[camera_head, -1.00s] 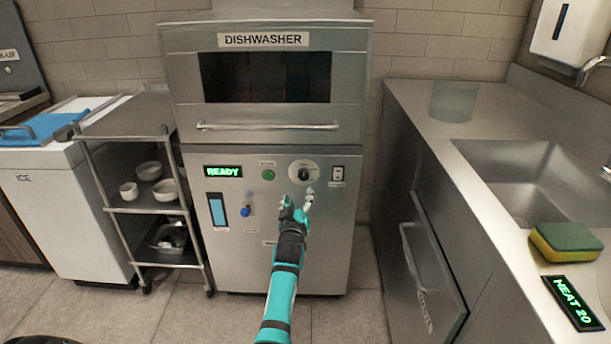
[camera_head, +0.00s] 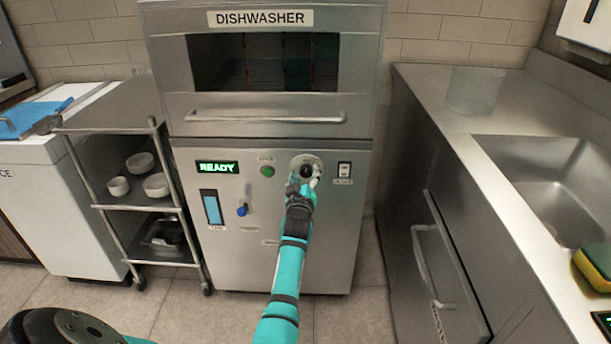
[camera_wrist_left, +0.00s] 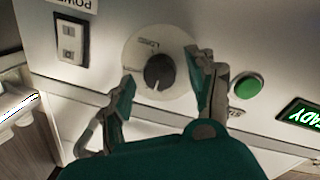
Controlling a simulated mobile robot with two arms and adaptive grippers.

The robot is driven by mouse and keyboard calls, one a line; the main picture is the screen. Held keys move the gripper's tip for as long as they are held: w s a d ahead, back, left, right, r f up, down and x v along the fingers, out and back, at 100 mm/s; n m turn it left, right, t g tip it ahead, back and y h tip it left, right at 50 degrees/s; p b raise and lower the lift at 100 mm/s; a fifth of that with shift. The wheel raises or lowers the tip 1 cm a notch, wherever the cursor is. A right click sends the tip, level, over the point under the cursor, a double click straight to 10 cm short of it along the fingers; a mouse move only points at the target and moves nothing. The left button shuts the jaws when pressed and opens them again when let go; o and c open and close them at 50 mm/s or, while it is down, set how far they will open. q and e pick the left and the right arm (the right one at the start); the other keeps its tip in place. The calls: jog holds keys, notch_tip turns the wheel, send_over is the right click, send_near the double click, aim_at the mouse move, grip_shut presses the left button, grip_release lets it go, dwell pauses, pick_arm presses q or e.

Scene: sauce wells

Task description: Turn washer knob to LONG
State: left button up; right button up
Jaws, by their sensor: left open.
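The dark round knob (camera_head: 306,170) sits on a pale disc on the dishwasher's front panel, right of the green button. In the left wrist view, the knob (camera_wrist_left: 160,71) is seen upside down, with a light pointer mark toward the picture's bottom. Small lettering on the pale disc (camera_wrist_left: 146,43) lies on the opposite side and looks like LONG. My left gripper (camera_head: 304,177) is in front of the knob. In the wrist view its fingers (camera_wrist_left: 162,72) stand apart on either side of the knob, with gaps visible. My right gripper is not in view.
A rocker switch (camera_head: 344,169) is right of the knob, a green button (camera_head: 267,171) left of it, and a READY display (camera_head: 217,167) farther left. The dishwasher handle (camera_head: 265,117) juts out above. A sink counter (camera_head: 430,90) stands right.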

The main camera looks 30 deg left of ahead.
pick_arm(q)
jog(key=shift+c, duration=0.3)
jog(key=c, duration=1.1)
